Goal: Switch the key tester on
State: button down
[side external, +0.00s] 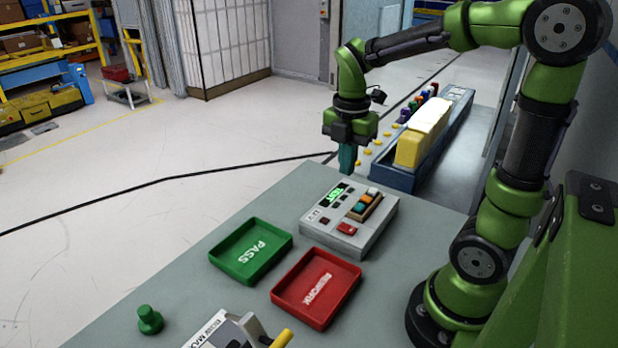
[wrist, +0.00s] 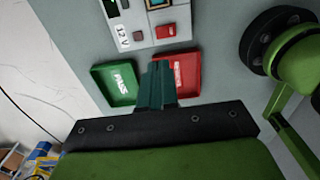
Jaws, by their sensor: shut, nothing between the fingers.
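The key tester (side external: 375,232) is a grey box on the bench. Its top has a lit green display (side external: 335,194), coloured keys in a brown holder (side external: 366,205), a red rocker switch (side external: 347,228) and a small dark red square (side external: 325,220). In the wrist view the tester (wrist: 135,12) is cut off by the top edge, with the red switch (wrist: 166,31) and a 12V label visible. My gripper (side external: 347,172) is shut and empty, pointing down above the bench's far edge, behind the tester and apart from it. Its teal fingers (wrist: 158,66) overlap the trays in the wrist view.
A green PASS tray (side external: 251,251) and a red REWORK tray (side external: 316,288) lie in front of the tester. A green knob (side external: 150,320) and a box with a yellow handle (side external: 228,332) stand nearer. A blue conveyor-like unit (side external: 440,140) with yellow blocks stands behind the bench.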

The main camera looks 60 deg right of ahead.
aim_at(344, 226)
jog(key=shift+f, duration=0.1)
notch_tip(344, 226, down, 14)
jog(key=shift+r, duration=0.1)
dwell(0.5)
jog(key=shift+f, duration=0.2)
dwell(0.3)
jog(key=shift+s, duration=0.1)
jog(key=shift+s+r, duration=0.3)
jog(key=shift+s, duration=0.35)
